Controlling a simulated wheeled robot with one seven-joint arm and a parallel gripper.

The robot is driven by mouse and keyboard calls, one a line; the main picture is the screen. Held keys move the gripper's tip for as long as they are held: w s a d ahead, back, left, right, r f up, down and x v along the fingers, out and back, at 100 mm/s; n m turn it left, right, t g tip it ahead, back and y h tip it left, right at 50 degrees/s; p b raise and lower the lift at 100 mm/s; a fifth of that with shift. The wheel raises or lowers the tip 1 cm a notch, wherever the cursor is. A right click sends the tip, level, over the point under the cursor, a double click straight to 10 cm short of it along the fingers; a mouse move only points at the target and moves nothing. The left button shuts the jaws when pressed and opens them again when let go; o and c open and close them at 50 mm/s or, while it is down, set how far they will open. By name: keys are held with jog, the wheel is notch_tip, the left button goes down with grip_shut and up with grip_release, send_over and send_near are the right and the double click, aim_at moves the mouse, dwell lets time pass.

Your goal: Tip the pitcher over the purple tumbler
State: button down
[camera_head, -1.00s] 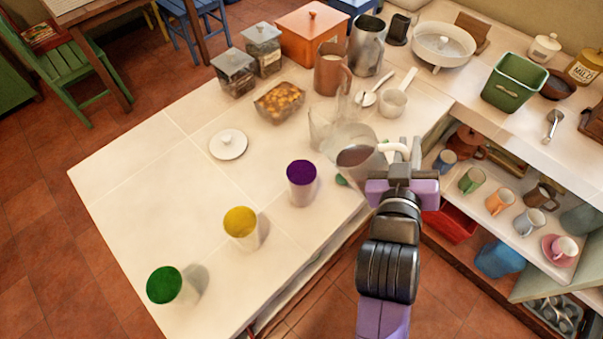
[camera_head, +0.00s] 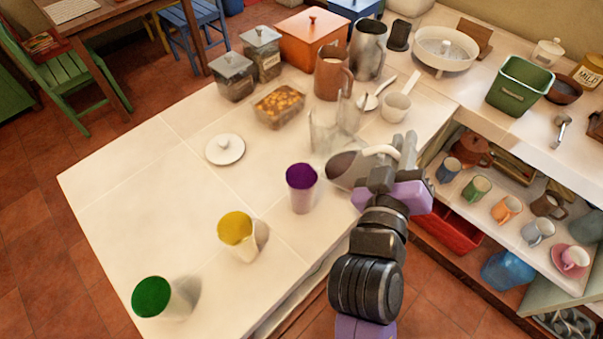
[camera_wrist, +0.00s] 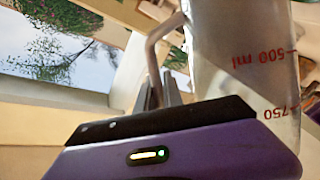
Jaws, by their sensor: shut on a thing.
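My gripper (camera_head: 385,158) is shut on the pitcher's handle. In the wrist view the pitcher (camera_wrist: 235,60) shows red volume marks, and its handle runs to my gripper (camera_wrist: 165,88). The tumbler stands upright on the white counter, with a purple top. I cannot tell whether anything flows from the pitcher.
A yellow tumbler (camera_head: 237,232) and a green tumbler (camera_head: 156,298) stand at the front left. A white lid (camera_head: 225,149) lies behind the purple tumbler.

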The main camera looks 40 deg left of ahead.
jog(key=shift+s+a+r+n+t+y, duration=0.1)
jog(key=shift+s+a+r+n+t, duration=0.15)
jog(key=shift+r+n, duration=0.35)
jog(key=shift+s+a+r+n+t+y, duration=0.1)
jog(key=shift+s+a+r+n+t, duration=0.2)
jog(key=shift+r, duration=0.5)
jog(key=shift+s+a+r+n+t+y, duration=0.15)
jog(key=shift+r+n+t, duration=0.2)
jog(key=shift+r+n, duration=0.25)
dwell(6.0)
